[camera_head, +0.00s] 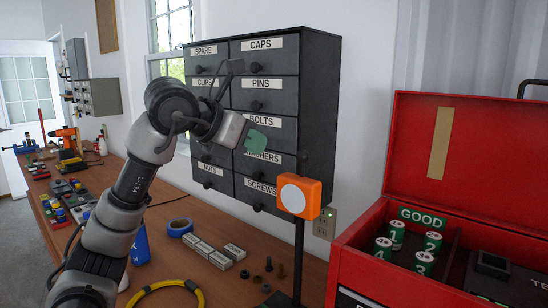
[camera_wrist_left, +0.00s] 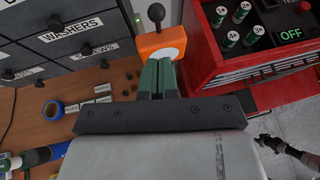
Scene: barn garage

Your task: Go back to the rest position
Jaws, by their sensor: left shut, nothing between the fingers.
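My left arm comes in from the left in the head view. My left gripper (camera_head: 252,142) is in front of the dark drawer cabinet, above the wooden bench. In the left wrist view its two green fingers (camera_wrist_left: 158,78) are together, with nothing between them. Beyond the fingertips is an orange box with a white round face (camera_wrist_left: 163,43); I cannot tell the gap. What looks like my right gripper (camera_wrist_left: 268,142) shows small at the lower right of the left wrist view, over the grey floor. Its fingers are too small to read.
A blue tape roll (camera_head: 179,228), white boxes (camera_head: 212,255) and a yellow-black ring (camera_head: 165,290) lie below. The red toolbox (camera_head: 400,292) with green cells stands right.

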